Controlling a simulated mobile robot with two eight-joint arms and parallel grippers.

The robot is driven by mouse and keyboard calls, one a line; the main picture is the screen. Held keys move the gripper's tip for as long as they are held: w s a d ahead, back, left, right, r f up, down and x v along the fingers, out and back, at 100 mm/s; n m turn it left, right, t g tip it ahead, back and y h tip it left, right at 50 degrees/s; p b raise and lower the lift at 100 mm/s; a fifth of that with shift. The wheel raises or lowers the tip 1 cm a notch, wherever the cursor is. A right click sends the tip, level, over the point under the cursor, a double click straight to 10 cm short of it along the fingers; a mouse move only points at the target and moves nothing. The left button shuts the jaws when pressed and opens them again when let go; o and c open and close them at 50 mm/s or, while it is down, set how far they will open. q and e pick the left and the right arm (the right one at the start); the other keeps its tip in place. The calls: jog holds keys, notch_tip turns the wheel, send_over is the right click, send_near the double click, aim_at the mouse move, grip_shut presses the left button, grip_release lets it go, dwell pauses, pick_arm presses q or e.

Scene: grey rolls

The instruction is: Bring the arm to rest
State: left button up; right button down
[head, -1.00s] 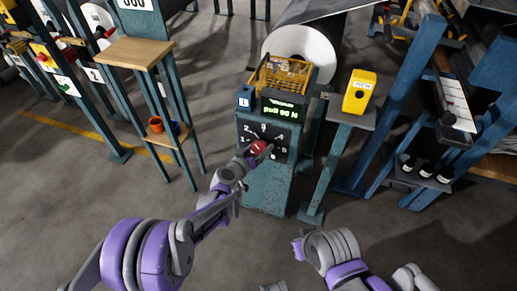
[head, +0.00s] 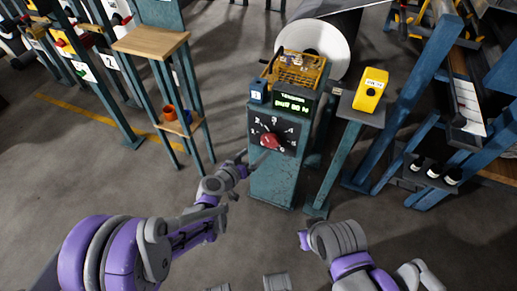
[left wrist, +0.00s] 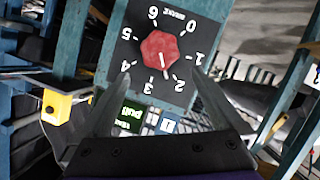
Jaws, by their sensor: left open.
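A red knob (head: 271,141) sits on the dark dial panel (head: 262,130) of a teal machine post. My left gripper (head: 243,163) is in front of the post, below and left of the knob, apart from it and empty. In the left wrist view the knob (left wrist: 160,49) appears beyond my open left fingers (left wrist: 160,80). The dial there is upside down, numbered 0 to 6, and the knob's white mark points between 2 and 3.
A green-lit display (head: 291,104) and a yellow basket (head: 297,68) top the post. A yellow device (head: 370,90) stands on a side stand at right. A wooden-topped stand (head: 150,41) is at left. The floor (head: 110,180) between my left arm and that stand is clear.

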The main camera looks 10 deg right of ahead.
pick_arm(q)
jog(key=shift+s+a, duration=0.1)
dwell(0.5)
jog(key=s+a+r+g+y, duration=0.3)
jog(key=s+a+r, duration=0.3)
jog(key=s+a, duration=0.45)
jog(key=s+a+f+n+g+y, duration=0.3)
jog(key=s+a+y, duration=0.4)
jog(key=s+a, duration=1.15)
notch_tip(320, 180, up, 23)
jog(key=w+d+t+p, duration=0.1)
jog(key=p, duration=1.8)
jog(key=shift+d+r+n, duration=0.15)
jog(key=shift+d+n, duration=0.15)
jog(key=shift+d, duration=0.1)
pick_arm(e)
notch_tip(320, 180, up, 22)
jog(key=w+t, duration=0.1)
jog(key=shift+w, duration=0.35)
pick_arm(q)
jog(key=shift+s, duration=0.15)
pick_arm(e)
jog(key=shift+s, duration=0.15)
pick_arm(q)
jog(key=shift+c, duration=0.3)
